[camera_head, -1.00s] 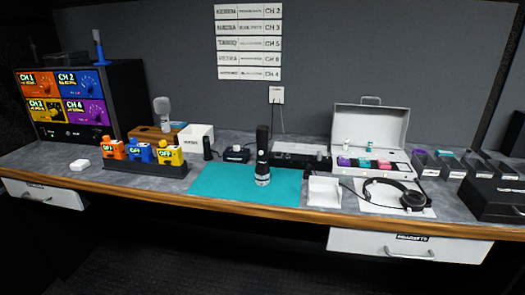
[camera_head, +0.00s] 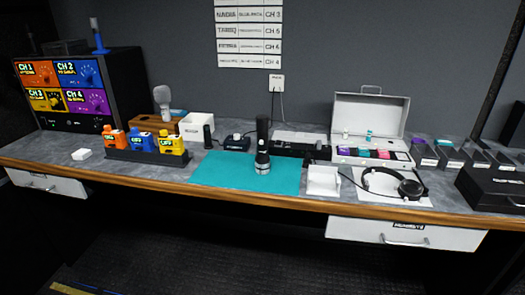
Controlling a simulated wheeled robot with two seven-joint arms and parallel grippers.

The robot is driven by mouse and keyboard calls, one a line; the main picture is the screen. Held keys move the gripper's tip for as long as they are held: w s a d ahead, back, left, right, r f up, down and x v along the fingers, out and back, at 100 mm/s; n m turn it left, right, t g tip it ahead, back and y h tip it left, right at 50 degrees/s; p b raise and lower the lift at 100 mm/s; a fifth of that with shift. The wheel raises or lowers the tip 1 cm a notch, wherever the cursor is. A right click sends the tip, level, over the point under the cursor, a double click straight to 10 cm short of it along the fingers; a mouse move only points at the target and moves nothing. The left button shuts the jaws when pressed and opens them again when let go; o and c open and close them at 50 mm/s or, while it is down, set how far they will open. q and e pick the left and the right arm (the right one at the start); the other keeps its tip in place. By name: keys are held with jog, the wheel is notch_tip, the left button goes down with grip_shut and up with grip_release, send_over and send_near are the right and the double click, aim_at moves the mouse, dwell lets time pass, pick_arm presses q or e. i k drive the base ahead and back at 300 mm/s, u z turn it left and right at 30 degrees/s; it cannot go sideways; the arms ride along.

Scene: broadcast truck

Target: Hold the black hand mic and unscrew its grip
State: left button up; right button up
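The black hand mic (camera_head: 262,140) stands upright on the teal mat (camera_head: 222,173), near the mat's right part. Its body is black, with a silvery band and head (camera_head: 262,163) at the lower end. Nothing is touching it. Neither of my grippers shows in the head view.
Orange, blue and yellow packs (camera_head: 142,143) stand in a black rack (camera_head: 148,157) left of the mat. A white open box (camera_head: 323,181) and headphones (camera_head: 400,184) are on the right. An open white case (camera_head: 368,128) stands behind them. The mat's left part is clear.

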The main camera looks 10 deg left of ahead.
aim_at(262, 159)
jog(key=k, duration=1.2)
jog(key=u, duration=0.7)
jog(key=i, duration=0.55)
jog(key=u, duration=0.65)
jog(key=i, duration=1.2)
jog(key=z, duration=1.05)
jog(key=i, duration=0.75)
jog(key=z, duration=0.9)
